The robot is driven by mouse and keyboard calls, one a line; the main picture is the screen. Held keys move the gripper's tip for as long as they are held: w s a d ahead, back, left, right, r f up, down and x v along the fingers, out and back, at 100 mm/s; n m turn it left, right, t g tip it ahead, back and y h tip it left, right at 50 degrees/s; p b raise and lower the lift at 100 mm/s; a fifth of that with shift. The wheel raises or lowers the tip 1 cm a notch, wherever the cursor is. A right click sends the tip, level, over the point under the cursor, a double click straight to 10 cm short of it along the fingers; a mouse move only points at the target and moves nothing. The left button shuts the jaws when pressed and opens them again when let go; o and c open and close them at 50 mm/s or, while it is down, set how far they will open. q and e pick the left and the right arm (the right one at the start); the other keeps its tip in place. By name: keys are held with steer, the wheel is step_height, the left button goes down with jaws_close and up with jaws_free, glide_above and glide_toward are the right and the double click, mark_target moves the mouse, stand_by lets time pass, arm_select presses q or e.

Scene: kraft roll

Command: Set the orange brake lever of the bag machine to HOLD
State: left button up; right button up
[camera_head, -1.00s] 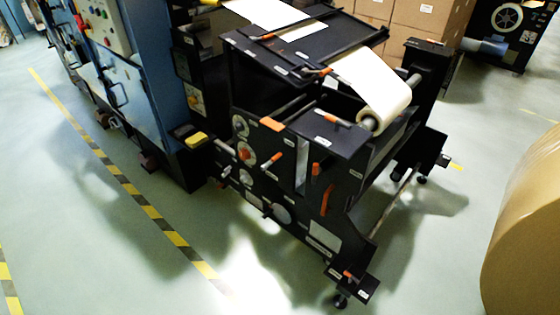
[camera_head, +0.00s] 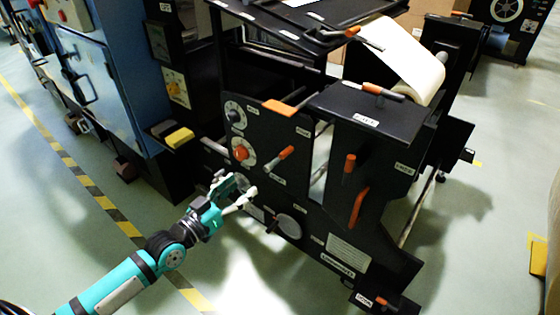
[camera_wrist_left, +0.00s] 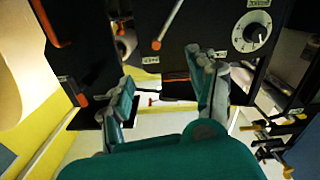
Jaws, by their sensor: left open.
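The black bag machine (camera_head: 335,235) carries several orange-handled levers, and I cannot read which is marked as the brake or where HOLD is. One lever (camera_head: 280,158) slants across the front panel beside a red knob. An upright orange grip (camera_head: 349,163) and a curved orange handle (camera_head: 359,207) are farther right. My left gripper (camera_head: 242,198) is before the lower left of the panel, below and left of the slanted lever. In the left wrist view the gripper (camera_wrist_left: 168,82) is open with nothing held; an orange-tipped lever (camera_wrist_left: 166,26) lies beyond its fingers. My right gripper is not in view.
A white dial (camera_wrist_left: 251,32) is near one finger in the left wrist view. A blue cabinet (camera_head: 105,75) and a yellow block (camera_head: 179,137) stand left of the machine. A paper roll (camera_head: 425,85) is at upper right. The floor in front is clear, with a striped line.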

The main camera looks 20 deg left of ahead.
arm_select(q)
steer(key=b, duration=0.2)
glide_toward(280, 155)
steer(key=w+f, duration=0.1)
steer(key=w, duration=0.4)
steer(key=x, duration=0.5)
steer(key=shift+w+d+f, duration=0.15)
steer(key=shift+d, duration=0.35)
steer(key=shift+w+d, duration=0.1)
steer(key=shift+w, duration=0.25)
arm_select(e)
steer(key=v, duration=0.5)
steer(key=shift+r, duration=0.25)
